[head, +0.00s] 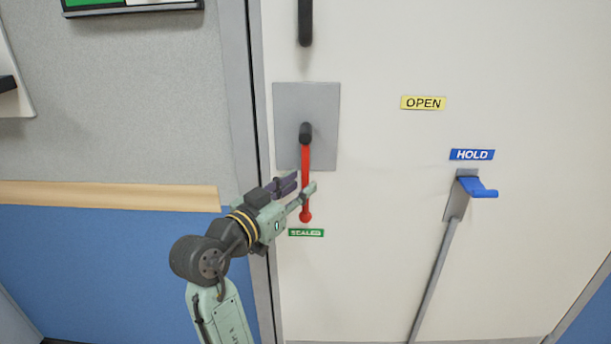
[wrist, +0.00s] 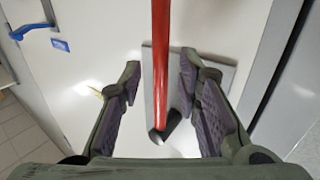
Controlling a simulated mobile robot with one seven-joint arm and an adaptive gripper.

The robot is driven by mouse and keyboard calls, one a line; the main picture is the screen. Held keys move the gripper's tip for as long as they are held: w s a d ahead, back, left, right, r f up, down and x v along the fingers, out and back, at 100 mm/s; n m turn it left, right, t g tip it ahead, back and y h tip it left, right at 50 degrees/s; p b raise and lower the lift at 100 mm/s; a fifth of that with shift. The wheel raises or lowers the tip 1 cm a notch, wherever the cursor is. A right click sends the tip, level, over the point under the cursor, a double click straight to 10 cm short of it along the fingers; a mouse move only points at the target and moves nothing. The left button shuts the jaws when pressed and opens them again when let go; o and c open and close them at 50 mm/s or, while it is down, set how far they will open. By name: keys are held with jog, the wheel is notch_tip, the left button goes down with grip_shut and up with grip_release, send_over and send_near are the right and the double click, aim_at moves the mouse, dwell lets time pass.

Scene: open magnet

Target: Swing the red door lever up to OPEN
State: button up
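The red door lever (head: 306,160) hangs straight down from a dark pivot on a grey plate (head: 322,105), its round red tip just above the green SEALED label (head: 306,233). The yellow OPEN label (head: 423,103) is up and to the right of the pivot. My gripper (head: 304,183) is open at the lever's lower half. One fingertip shows left of the lever and the other crosses to its right. In the wrist view, the red lever (wrist: 161,60) runs through the gap between the fingers, nearer the right finger. I cannot tell whether either finger touches it.
A blue handle (head: 482,189) on a grey rod sits at the right under the blue HOLD label (head: 472,155). A black handle (head: 305,22) is above the plate. The door frame edge (head: 257,120) runs left of the lever. The door face between lever and handle is clear.

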aim_at(303, 183)
jog(key=shift+x, duration=1.6)
grip_shut()
